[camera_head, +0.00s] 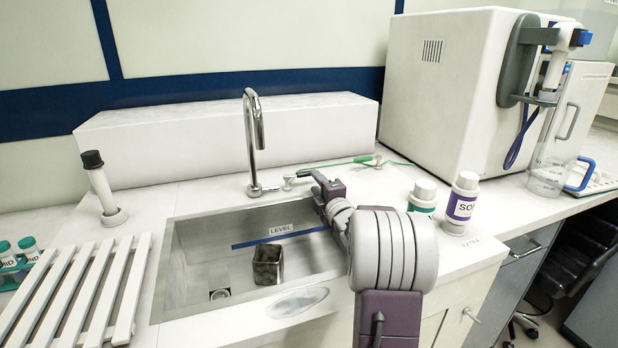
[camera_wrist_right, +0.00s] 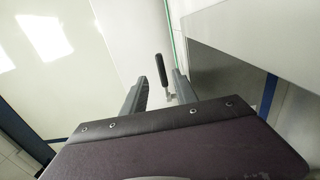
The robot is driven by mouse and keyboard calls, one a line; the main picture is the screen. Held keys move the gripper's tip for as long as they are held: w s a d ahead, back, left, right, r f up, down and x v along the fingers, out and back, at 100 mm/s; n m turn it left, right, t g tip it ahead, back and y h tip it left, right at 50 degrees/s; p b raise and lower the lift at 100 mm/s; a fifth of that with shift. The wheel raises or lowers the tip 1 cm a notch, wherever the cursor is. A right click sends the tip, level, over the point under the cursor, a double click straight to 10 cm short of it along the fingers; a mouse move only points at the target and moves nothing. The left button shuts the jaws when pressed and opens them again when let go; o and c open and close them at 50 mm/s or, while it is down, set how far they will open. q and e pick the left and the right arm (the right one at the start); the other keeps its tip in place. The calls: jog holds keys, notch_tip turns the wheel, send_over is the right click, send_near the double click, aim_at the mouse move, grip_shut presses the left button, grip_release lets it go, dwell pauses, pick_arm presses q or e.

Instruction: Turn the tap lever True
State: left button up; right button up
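The chrome tap (camera_head: 254,135) stands behind the sink with its spout arching forward. A small metal tap fitting (camera_head: 287,183) shows to the right of its base, close to the fingertips of my right gripper (camera_head: 305,175). In the right wrist view, a lever with a black handle (camera_wrist_right: 161,70) stands ahead, between the two spread fingers of my right gripper (camera_wrist_right: 160,88). The fingers are apart, with gaps on both sides of the lever. My left gripper is not in view.
The steel sink (camera_head: 190,255) holds a small square metal cup (camera_head: 268,264). A green-handled tool (camera_head: 362,159) lies behind my right arm. A teal-labelled bottle (camera_head: 423,195) and a purple-labelled bottle (camera_head: 461,203) stand close to its right. A white slatted rack (camera_head: 75,290) lies left.

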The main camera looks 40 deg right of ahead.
aim_at(308, 171)
jog(key=x, duration=0.7)
jog(key=shift+w+f, duration=0.15)
jog(key=shift+w, duration=0.15)
grip_shut()
dwell(0.9)
